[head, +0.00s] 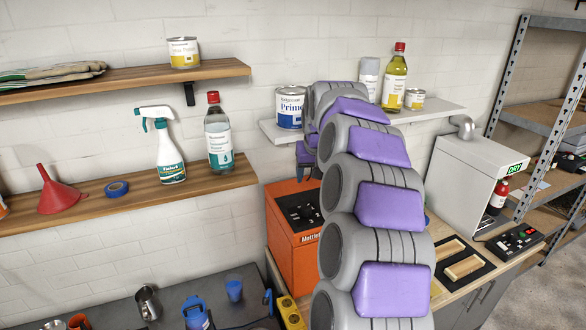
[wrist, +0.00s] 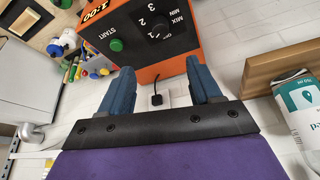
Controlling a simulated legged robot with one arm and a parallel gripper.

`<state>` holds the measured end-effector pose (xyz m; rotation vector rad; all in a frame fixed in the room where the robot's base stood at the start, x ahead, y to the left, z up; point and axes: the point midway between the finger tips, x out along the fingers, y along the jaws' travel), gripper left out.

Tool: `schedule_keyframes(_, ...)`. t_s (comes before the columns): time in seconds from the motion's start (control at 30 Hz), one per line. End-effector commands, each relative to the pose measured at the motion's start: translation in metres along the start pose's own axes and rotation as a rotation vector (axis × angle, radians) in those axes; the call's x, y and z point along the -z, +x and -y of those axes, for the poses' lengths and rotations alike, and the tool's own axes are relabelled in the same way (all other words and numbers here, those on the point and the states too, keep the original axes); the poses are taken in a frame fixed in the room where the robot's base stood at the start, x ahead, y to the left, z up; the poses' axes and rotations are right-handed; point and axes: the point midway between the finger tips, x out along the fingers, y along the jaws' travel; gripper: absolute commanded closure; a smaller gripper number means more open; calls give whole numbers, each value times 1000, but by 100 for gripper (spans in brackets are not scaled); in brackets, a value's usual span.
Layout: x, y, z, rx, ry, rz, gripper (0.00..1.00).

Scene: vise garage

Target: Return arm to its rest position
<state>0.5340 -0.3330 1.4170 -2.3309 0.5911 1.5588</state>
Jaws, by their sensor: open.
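My arm (head: 372,205) rises through the middle of the head view and bends away toward the wall shelf. My gripper (wrist: 159,68) shows in the wrist view with its two blue fingers spread apart and nothing between them. In the head view the gripper is mostly hidden behind my arm, with only a small dark purple part showing above the orange machine. The orange machine (head: 291,250) stands on the bench left of my arm. In the wrist view the orange machine (wrist: 150,35) appears upside down beyond the fingers, with a green START button and a black dial.
A primer can (head: 290,108) and a yellow-oil bottle (head: 395,80) stand on the white shelf (head: 440,110) around my arm. A spray bottle (head: 168,150) and a red-capped bottle (head: 218,135) stand on the left wooden shelf (head: 110,208). A grey machine (head: 465,185) stands right.

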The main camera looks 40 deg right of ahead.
Motion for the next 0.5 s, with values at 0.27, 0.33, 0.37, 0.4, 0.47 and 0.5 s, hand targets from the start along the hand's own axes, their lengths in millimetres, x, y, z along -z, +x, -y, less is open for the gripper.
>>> schedule_keyframes(0.27,-3,0,4,4,-7,3,37)
schedule_keyframes(0.33,-12,0,15,13,-25,13,37)
schedule_keyframes(0.37,-18,-1,23,20,-38,19,37)
schedule_keyframes(0.4,-30,0,35,30,-59,32,37)
schedule_keyframes(0.47,-52,-1,57,48,-98,57,37)
schedule_keyframes(0.5,-70,-2,72,60,-127,74,37)
